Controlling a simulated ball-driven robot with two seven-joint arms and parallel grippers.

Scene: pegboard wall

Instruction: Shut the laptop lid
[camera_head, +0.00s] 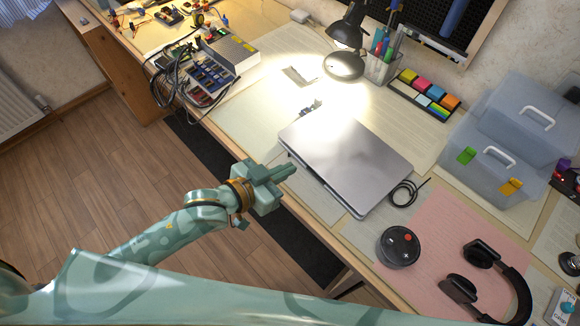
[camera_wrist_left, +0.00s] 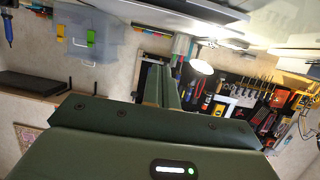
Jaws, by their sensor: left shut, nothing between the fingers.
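The silver laptop (camera_head: 345,158) lies on the desk with its lid down, flat or almost flat over the base. A thin strip of the base shows along the lid's near left edge. I cannot tell whether a small gap is left between them. My left gripper (camera_head: 290,171) is shut and empty, just off the laptop's near left edge. I cannot tell whether it touches. In the left wrist view, the picture is upside down; the shut fingers (camera_wrist_left: 167,84) point away, and a silver surface, probably the laptop (camera_wrist_left: 175,9), shows at the top. My right gripper is not in view.
A lit desk lamp (camera_head: 344,64) and pen holder (camera_head: 381,68) stand behind the laptop. A dark round speaker (camera_head: 399,246), headphones (camera_head: 487,275) and clear storage boxes (camera_head: 497,150) are further right. Electronics (camera_head: 205,75) lie left.

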